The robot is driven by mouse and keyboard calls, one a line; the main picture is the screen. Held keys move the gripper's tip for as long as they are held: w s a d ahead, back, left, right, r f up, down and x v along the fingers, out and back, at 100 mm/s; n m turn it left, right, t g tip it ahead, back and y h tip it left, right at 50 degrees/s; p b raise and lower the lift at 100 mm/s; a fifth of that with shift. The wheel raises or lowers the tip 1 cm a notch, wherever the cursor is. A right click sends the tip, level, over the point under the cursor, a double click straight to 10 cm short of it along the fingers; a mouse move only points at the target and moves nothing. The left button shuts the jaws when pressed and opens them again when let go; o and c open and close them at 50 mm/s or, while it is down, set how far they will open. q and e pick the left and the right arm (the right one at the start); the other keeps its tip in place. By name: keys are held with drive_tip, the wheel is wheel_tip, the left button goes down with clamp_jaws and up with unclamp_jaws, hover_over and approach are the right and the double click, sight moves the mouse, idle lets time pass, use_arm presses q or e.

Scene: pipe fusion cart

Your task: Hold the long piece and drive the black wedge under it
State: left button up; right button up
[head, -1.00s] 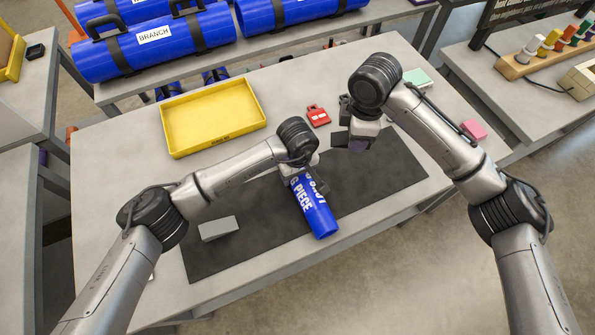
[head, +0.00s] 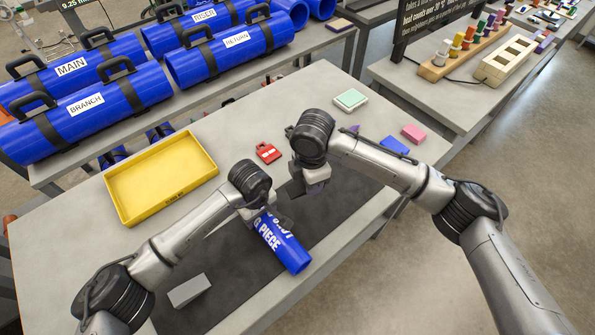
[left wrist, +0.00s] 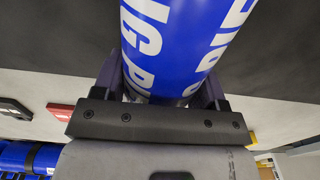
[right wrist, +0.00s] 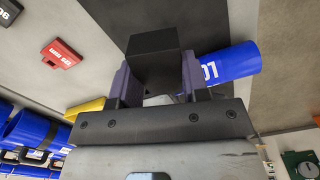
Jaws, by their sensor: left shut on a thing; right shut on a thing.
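The long piece (head: 283,246) is a blue tube with white lettering, lying over the dark mat in the head view. My left gripper (head: 258,214) is shut around its far part; the left wrist view shows the tube (left wrist: 175,45) between the fingers. My right gripper (head: 308,188) is beyond the tube, up and right of the left one. In the right wrist view its purple fingers are shut on the black wedge (right wrist: 153,58). The tube's end (right wrist: 235,62) shows just right of and behind the wedge. Whether wedge and tube touch is unclear.
A yellow tray (head: 122,198) and a red tag (head: 267,152) lie beyond the mat (head: 325,228). A grey block (head: 188,290) lies at the near left. A blue block (head: 394,145), a pink block (head: 414,133) and a green-topped box (head: 350,100) lie at the right.

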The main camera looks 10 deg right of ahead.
sight(301, 223)
drive_tip(key=s+f+n, duration=0.2)
drive_tip(key=f, duration=0.1)
drive_tip(key=s+f+n, duration=0.1)
drive_tip(key=f, duration=0.1)
drive_tip(key=shift+d, duration=0.25)
drive_tip(key=shift+f, duration=0.15)
drive_tip(key=shift+f, duration=2.65)
drive_tip(key=shift+f, duration=0.2)
drive_tip(key=shift+s+a, duration=0.4)
drive_tip(key=shift+a, duration=0.45)
drive_tip(key=shift+s+a, duration=0.4)
drive_tip(key=shift+a, duration=0.45)
drive_tip(key=o, duration=1)
wheel_tip(301, 223, up, 12)
